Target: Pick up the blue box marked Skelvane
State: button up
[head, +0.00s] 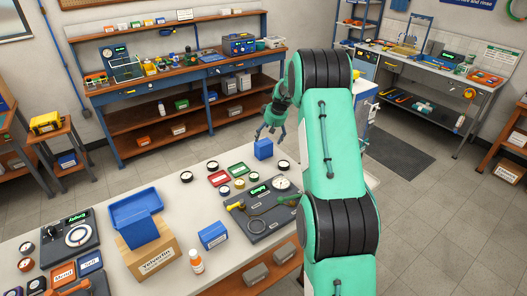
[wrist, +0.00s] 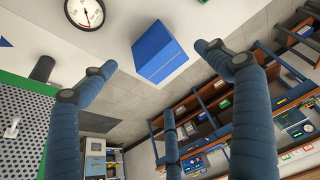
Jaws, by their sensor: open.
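A small blue box (head: 263,149) stands near the far edge of the pale bench; no lettering on it is readable. My gripper (head: 270,136) is open just above it in the head view. In the wrist view the blue box (wrist: 164,50) shows between the spread fingertips of my gripper (wrist: 156,57), with no visible contact. A second blue box (head: 213,236) with a white label lies nearer the front of the bench; its print is too small to read. I cannot tell which box is marked Skelvane.

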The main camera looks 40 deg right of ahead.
aim_at(264, 143)
jog(key=shift+x, duration=2.05)
jog(key=shift+w, duration=0.1)
jog(key=shift+w+b+x, duration=0.1)
jog(key=shift+b+x, duration=0.3)
jog(key=shift+x, duration=0.85)
jog(key=shift+w+b+x, duration=0.15)
jog(key=shift+b+x, duration=0.2)
jog(key=shift+x, duration=0.95)
jog(key=shift+r, duration=0.1)
jog(key=c, duration=1.4)
